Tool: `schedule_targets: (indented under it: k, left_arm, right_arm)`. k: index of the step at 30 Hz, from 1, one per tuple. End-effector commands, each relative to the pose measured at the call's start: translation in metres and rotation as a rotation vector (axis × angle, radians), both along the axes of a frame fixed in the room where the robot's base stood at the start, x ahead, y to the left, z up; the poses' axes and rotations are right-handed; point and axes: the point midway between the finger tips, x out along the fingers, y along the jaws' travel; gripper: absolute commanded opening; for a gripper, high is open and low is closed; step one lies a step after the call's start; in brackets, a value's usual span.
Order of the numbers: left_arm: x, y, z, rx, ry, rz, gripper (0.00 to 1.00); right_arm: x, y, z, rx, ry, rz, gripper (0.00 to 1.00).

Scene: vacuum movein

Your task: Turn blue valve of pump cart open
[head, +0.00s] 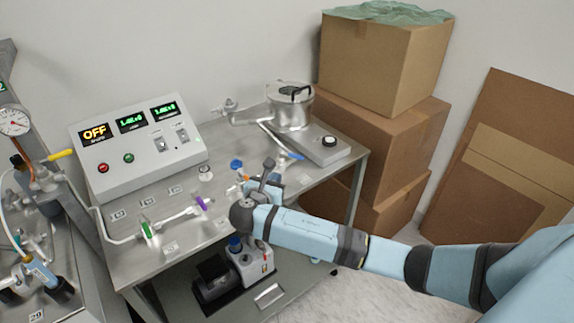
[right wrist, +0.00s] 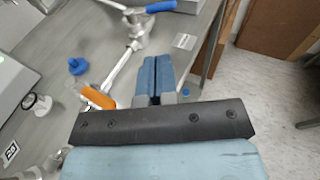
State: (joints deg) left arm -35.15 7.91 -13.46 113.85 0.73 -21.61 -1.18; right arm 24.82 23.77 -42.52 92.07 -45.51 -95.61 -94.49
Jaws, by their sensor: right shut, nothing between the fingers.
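The pump cart (head: 120,262) is a metal cart with pipes and coloured valve handles on its top. A blue lever handle (head: 290,155) sits on the pipe near the silver pump; in the right wrist view the blue lever (right wrist: 160,7) lies ahead of my fingertips, apart from them. A round blue knob (head: 238,164) stands further left, beside an orange handle (right wrist: 98,98). My right gripper (head: 277,181) is shut and empty over the cart's front right edge. In the right wrist view its fingers (right wrist: 157,62) are together. My left gripper is out of view.
A control box (head: 140,150) with an OFF display stands at the back left. Purple (head: 201,203) and green (head: 146,230) handles sit on the front pipe. A silver pot (head: 290,108) stands at the back right. Stacked cardboard boxes (head: 365,60) are right of the cart.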

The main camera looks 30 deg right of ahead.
Motion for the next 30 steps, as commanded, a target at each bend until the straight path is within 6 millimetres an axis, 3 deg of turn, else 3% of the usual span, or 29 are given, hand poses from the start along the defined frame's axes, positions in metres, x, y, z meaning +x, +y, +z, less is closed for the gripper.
schedule_targets:
  k: [18, 30]
  left_arm:
    - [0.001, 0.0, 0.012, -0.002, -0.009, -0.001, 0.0]
    - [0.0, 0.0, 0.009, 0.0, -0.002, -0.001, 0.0]
  right_arm:
    - [0.064, -0.093, -0.021, 0.002, -0.001, -0.001, 0.0]
    - [0.075, -0.107, -0.026, 0.004, -0.002, 0.001, 0.0]
